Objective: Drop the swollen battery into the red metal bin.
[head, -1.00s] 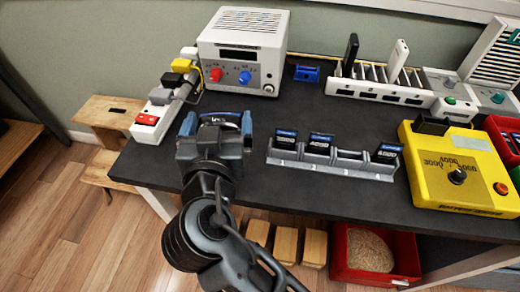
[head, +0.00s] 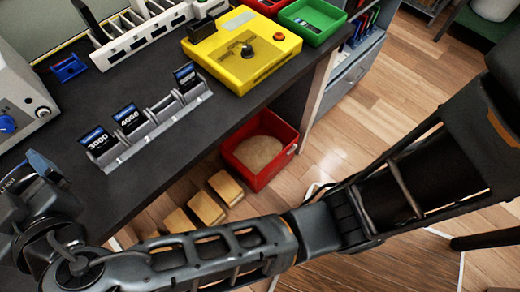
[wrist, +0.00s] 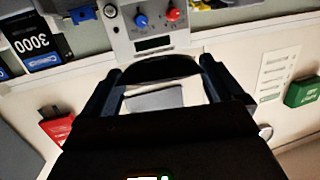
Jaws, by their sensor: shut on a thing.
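My gripper (head: 36,170) is at the left edge of the head view, above the dark bench. In the wrist view its two dark fingers (wrist: 160,78) are shut on a dark, rounded-topped thing, which I take to be the swollen battery (wrist: 155,68). Most of it is hidden by the gripper. The red bin (head: 272,176) stands low beside the bench in the head view, open at the top, with a tan, sand-like fill inside. The gripper is well to the left of it and higher.
A grey cradle (head: 150,139) holding several labelled batteries and a yellow tester (head: 230,65) stand on the bench. Wooden blocks (head: 207,207) lie left of the bin. My arm crosses the lower foreground. The floor right of the bin is open.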

